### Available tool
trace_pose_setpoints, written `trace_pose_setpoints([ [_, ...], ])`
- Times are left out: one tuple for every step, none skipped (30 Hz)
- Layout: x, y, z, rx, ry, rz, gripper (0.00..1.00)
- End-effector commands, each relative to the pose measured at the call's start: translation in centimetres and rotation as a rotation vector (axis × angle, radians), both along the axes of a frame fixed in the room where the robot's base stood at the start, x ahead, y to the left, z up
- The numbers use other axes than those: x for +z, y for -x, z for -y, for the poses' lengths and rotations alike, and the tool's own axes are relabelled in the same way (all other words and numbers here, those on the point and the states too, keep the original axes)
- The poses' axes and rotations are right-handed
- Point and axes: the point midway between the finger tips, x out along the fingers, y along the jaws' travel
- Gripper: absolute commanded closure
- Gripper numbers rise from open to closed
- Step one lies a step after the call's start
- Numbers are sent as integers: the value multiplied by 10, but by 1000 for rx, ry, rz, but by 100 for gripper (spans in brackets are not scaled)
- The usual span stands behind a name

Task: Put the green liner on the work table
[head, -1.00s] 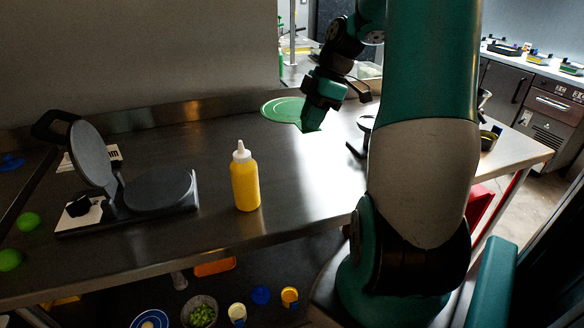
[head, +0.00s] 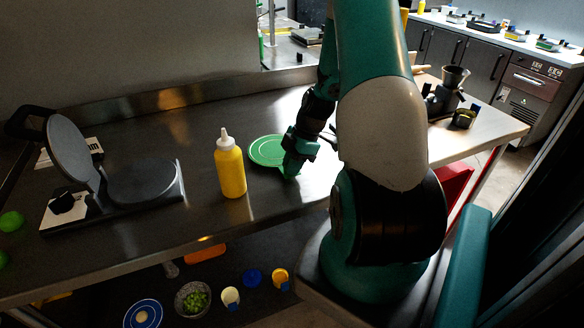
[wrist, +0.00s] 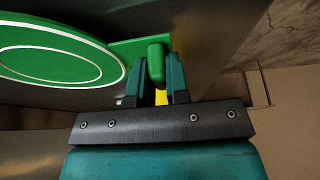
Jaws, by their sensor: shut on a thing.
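The green liner (head: 264,150) is a flat round disc with a pale ring and a tab at its edge. In the head view it is low over the steel work table (head: 230,108), right of the yellow bottle. I cannot tell whether it touches the table. My gripper (head: 291,167) is shut on the liner's tab at the disc's right side. In the wrist view the liner (wrist: 52,52) extends to the left, and its tab sits between the fingers of my gripper (wrist: 160,80).
The yellow squeeze bottle (head: 230,168) stands just left of the liner. A tortilla press (head: 142,182) stands open farther left. A coffee grinder (head: 447,92) and small cup (head: 465,117) are at the table's right end. The table behind the bottle is bare.

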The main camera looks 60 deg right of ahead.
Motion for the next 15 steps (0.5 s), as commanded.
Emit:
trace_pose_setpoints([
  [-7, 0, -1, 0, -2, -1, 100],
  [-10, 0, -1, 1, -2, -2, 100],
  [-14, 0, -1, 1, -2, -1, 100],
  [-15, 0, 0, 1, 0, 0, 100],
  [-16, 0, 0, 1, 1, 1, 100],
  [-16, 0, 0, 1, 1, 2, 100],
  [-16, 0, 0, 1, 1, 2, 100],
  [-16, 0, 0, 1, 1, 2, 100],
  [-16, 0, 0, 1, 1, 2, 100],
  [-16, 0, 0, 0, 1, 2, 100],
  [-16, 0, 0, 0, 1, 2, 100],
  [-17, 0, 0, 1, 1, 1, 100],
  [-18, 0, 0, 1, 1, 1, 100],
  [-19, 0, 0, 1, 1, 1, 100],
  [-19, 0, 0, 1, 1, 1, 80],
])
